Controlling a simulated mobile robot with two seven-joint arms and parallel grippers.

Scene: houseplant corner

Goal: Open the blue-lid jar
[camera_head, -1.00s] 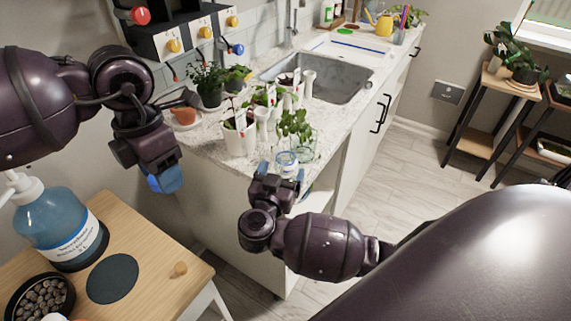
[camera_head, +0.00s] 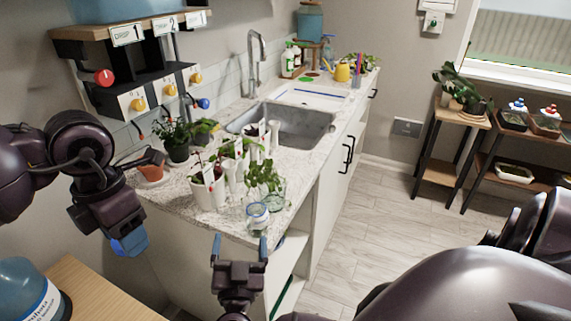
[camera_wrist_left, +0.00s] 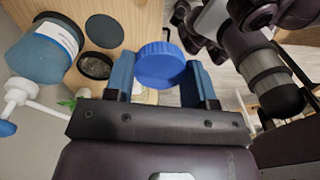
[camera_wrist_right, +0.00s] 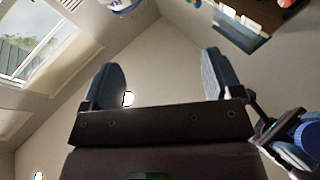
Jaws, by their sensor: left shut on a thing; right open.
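The blue lid (camera_head: 131,243) is between the fingers of my left gripper (camera_head: 122,240), which is shut on it; it shows as a ribbed blue disc in the left wrist view (camera_wrist_left: 160,66). The clear glass jar (camera_head: 257,218) stands upright on the counter's near corner, with no blue lid seen on it. My right gripper (camera_head: 239,248) is open and empty, fingers pointing up the picture, just below the jar in the head view and apart from it. The right wrist view also shows the lid (camera_wrist_right: 309,138) at its right edge.
A glass with a green cutting (camera_head: 272,195) stands right behind the jar. White pots with seedlings (camera_head: 208,190) and a terracotta pot (camera_head: 151,171) are to its left. A wooden table (camera_head: 90,295) with a blue pump bottle (camera_head: 22,290) is at lower left. The floor at right is clear.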

